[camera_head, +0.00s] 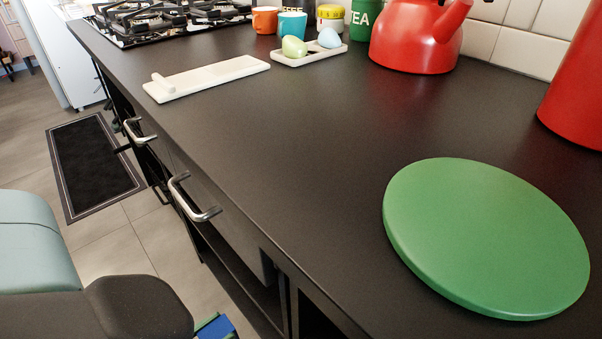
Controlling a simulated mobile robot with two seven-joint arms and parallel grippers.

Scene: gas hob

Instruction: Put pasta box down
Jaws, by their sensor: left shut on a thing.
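My left arm comes in at the lower left, and the dark end of my left gripper (140,307) shows at the bottom edge, beside the front of the counter. Its fingertips are hidden or out of the picture. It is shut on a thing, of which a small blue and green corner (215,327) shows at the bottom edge. This looks like part of the pasta box; most of it is cut off. It is low, off the counter's front side. My right gripper is not in view.
The dark counter (290,130) is clear in the middle. A green round board (485,235) lies at right, a white board (205,78) farther back. A red kettle (415,40), a tray (308,52), cups and a gas hob (150,20) stand behind. Drawer handles (190,198) jut out in front.

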